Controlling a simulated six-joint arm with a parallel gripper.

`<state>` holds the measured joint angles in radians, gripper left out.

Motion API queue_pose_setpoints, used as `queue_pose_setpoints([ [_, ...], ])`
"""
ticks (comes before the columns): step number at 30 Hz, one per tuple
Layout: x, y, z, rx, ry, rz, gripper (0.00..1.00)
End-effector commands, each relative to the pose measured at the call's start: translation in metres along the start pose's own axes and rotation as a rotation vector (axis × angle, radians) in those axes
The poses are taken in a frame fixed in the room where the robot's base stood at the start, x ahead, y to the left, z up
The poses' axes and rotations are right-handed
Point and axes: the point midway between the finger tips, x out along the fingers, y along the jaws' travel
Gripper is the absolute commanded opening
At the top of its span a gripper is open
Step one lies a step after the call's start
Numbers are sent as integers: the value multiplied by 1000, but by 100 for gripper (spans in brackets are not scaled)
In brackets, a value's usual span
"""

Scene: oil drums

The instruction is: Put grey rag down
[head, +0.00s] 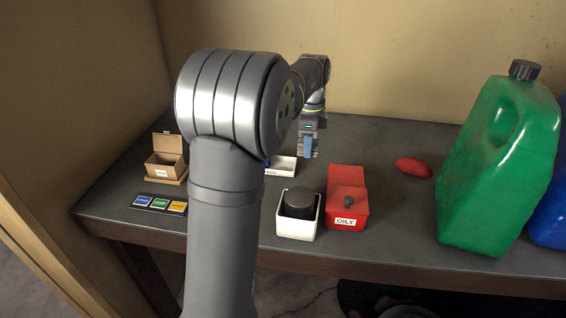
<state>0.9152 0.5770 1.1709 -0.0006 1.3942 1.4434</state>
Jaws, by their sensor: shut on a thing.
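My gripper (309,154) is at the far middle of the bench, pointing down, above and just right of a low white tray (286,172). It is shut on a small blue-grey thing, which I take to be the grey rag (308,146). At this size I cannot clearly tell the cloth from the fingers. Its lower end looks to be above the bench top, but the gap is hard to judge. My own arm hides part of the white tray and the bench to its left.
A red OILY bin (346,207) and a white bin (281,228) with a dark round thing stand in front. A red cloth (412,167) and a green jerrycan (497,165) are right. An open cardboard box (166,158) and a label card (159,204) are left. Bare bench lies right of the gripper.

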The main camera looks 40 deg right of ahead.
Motion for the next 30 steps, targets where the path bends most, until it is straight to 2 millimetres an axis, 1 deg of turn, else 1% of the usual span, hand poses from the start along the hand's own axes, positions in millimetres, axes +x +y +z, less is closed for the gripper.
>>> queue_pose_setpoints([
  [1,8,-6,12,-5,0,2,5],
  [6,32,-25,46,-5,0,2,5],
  [9,43,-34,62,-4,0,1,5],
  [12,50,-40,72,-4,0,1,5],
  [17,56,-44,78,-2,0,0,5],
  [25,91,-43,78,-3,0,-1,5],
  [30,93,-43,77,-3,0,-3,5],
])
